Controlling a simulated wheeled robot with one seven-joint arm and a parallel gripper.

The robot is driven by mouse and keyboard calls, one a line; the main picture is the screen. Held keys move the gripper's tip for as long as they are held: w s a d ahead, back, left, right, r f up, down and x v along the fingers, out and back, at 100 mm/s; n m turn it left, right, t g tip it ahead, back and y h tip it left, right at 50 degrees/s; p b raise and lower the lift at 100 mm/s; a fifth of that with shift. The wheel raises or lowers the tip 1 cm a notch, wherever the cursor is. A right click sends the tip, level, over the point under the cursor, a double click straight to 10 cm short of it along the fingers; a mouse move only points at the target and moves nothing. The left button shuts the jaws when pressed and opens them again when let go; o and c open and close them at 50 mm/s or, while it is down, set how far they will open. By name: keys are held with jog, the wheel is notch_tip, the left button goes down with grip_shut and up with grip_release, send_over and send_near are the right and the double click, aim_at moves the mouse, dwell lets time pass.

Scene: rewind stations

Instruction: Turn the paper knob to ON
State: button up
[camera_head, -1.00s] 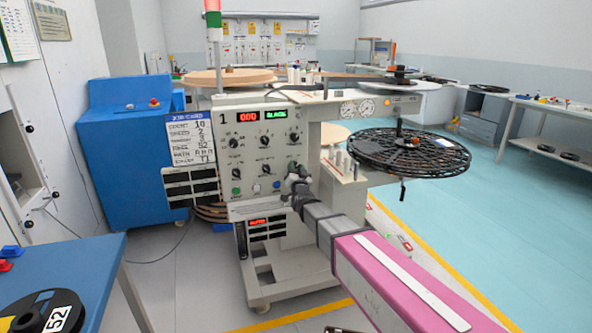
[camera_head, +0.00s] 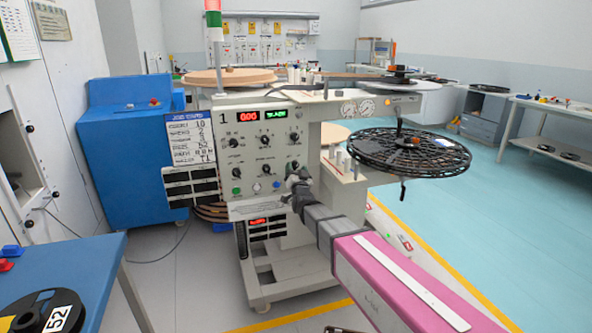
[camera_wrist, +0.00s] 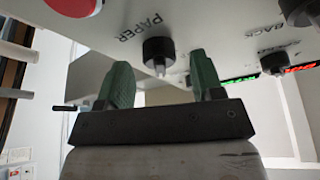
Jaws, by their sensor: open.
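The paper knob (camera_wrist: 158,51) is a black round knob with a pale tip, beside the label PAPER on the pale panel in the wrist view. My gripper (camera_wrist: 159,64) has its green fingers apart, one on each side of the knob in that view. I see a gap on both sides and cannot tell how deep the fingers reach. In the head view my gripper (camera_head: 293,178) is at the lower right of the machine's front panel (camera_head: 250,155), and it partly hides that corner. The knob's ON mark is not readable.
In the wrist view, another black knob (camera_wrist: 273,62) is to the right and a red button (camera_wrist: 75,4) is at the upper left. A black spoked reel (camera_head: 410,153) juts out right of the machine. A blue cabinet (camera_head: 125,150) stands left.

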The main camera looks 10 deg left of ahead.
jog(key=v, duration=1)
jog(key=shift+f, duration=0.1)
